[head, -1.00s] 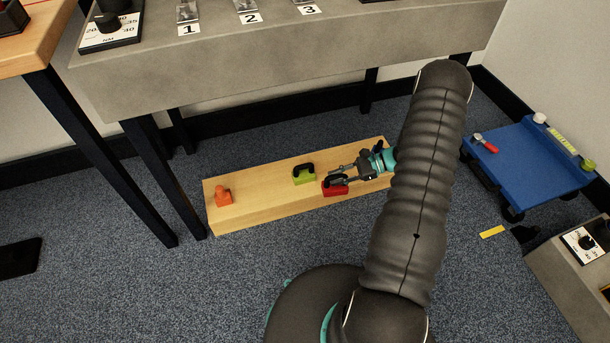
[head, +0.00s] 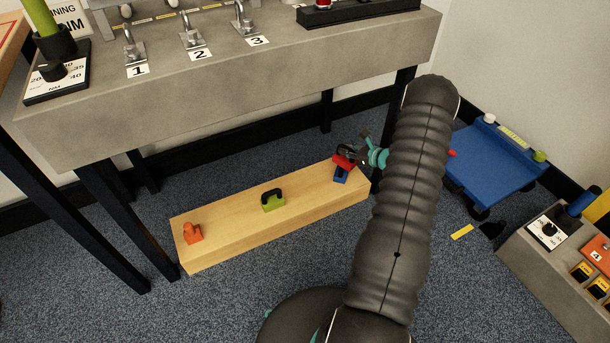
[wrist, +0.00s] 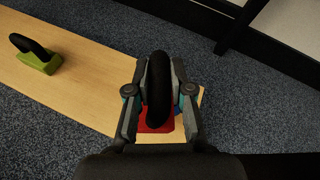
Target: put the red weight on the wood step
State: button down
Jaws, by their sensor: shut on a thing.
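The red weight (head: 343,161) is in my gripper (head: 352,154), near the right end of the long wood step (head: 225,223). In the wrist view the fingers stand on both sides of the weight's black looped handle (wrist: 158,85), with its red base (wrist: 157,125) below. The wood step (wrist: 75,88) shows beneath and around it. The weight seems raised a little above the step; any contact is hard to tell. A blue block (head: 340,175) sits on the step just under and in front of the red weight in the head view, and is mostly hidden in the wrist view.
A green weight with a black handle (head: 273,201) stands mid-step, and an orange weight (head: 193,233) at the left end. A concrete bench (head: 220,75) stands behind. A blue cart (head: 490,168) is to the right. Bare wood lies between the weights.

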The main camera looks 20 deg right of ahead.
jog(key=shift+w+a+f, duration=0.5)
jog(key=shift+a+f, duration=1.3)
jog(key=shift+a, duration=0.05)
jog(key=shift+w+a+f, duration=0.55)
jog(key=shift+a+f, duration=1.2)
jog(key=shift+a, duration=0.15)
jog(key=shift+w+a+f, duration=0.5)
jog(key=shift+a+f, duration=1.3)
jog(key=shift+a, duration=0.05)
jog(key=c, duration=1)
grip_release()
jog(key=shift+f, duration=0.15)
jog(key=shift+c, duration=0.2)
jog(key=shift+s, duration=0.1)
